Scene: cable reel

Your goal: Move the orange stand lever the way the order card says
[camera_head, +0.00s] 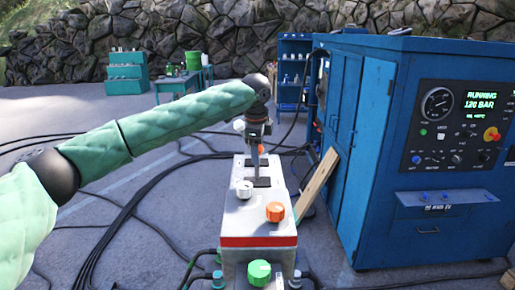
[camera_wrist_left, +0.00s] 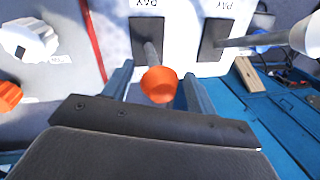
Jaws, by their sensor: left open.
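The orange stand lever shows in the left wrist view as an orange round knob (camera_wrist_left: 160,84) on a grey stem rising from a dark slot. My left gripper (camera_wrist_left: 158,70) is open, with one finger on each side of this knob and visible gaps beside it. I cannot make out an order card. My right gripper is out of view.
The stand also carries a white dial (camera_head: 244,189), an orange dial (camera_head: 275,211) and a green button (camera_head: 259,272). A blue machine cabinet (camera_head: 420,150) stands close on the right. A wooden plank (camera_head: 317,185) leans there. Black cables lie on the floor at left.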

